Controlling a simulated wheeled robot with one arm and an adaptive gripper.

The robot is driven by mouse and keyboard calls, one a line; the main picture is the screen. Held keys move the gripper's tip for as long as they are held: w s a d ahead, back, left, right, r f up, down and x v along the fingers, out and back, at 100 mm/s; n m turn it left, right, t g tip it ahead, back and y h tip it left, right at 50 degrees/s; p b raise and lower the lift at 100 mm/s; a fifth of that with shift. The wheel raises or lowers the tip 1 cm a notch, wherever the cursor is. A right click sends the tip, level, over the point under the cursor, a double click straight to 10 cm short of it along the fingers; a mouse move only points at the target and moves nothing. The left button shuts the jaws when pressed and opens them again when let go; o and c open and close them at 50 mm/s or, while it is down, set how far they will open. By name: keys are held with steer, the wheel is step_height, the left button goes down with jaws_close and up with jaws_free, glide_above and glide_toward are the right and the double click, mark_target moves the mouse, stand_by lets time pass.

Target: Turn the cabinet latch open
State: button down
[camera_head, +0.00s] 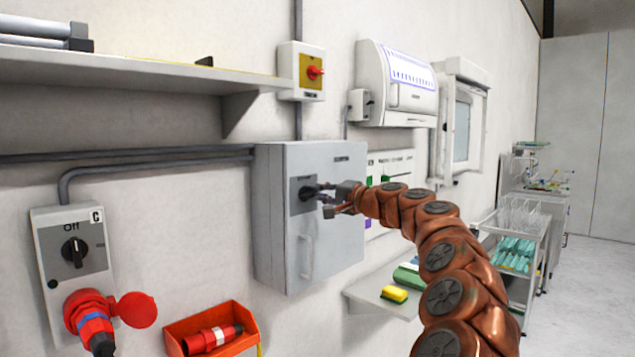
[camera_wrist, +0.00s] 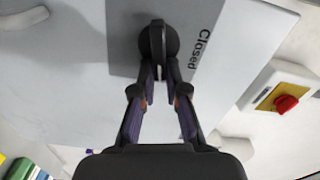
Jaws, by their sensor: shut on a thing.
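The grey cabinet (camera_head: 285,235) hangs on the wall in the middle of the head view, its door closed. Its black latch knob (camera_head: 308,190) sits on a dark grey plate on the door. In the wrist view the latch knob (camera_wrist: 158,38) is round with a raised grip, beside the word "Closed" on the plate. My gripper (camera_head: 328,200) reaches the latch from the right. In the wrist view my gripper (camera_wrist: 160,75) has its two fingertips closed on the lower end of the knob's grip.
A shelf (camera_head: 130,75) juts out at upper left. A yellow box with a red switch (camera_head: 314,72) is above the cabinet. A red plug (camera_head: 90,315) and orange bin (camera_head: 210,335) are at lower left. A small shelf (camera_head: 375,297) is below right.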

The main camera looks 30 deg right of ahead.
steer(key=shift+f+m+p, duration=0.2)
steer(key=shift+m+p, duration=0.7)
steer(key=shift+m, duration=0.4)
steer(key=shift+f, duration=0.1)
steer(key=c, duration=1.2)
jaws_free()
steer(key=shift+s+d, duration=0.1)
steer(key=v, duration=1.2)
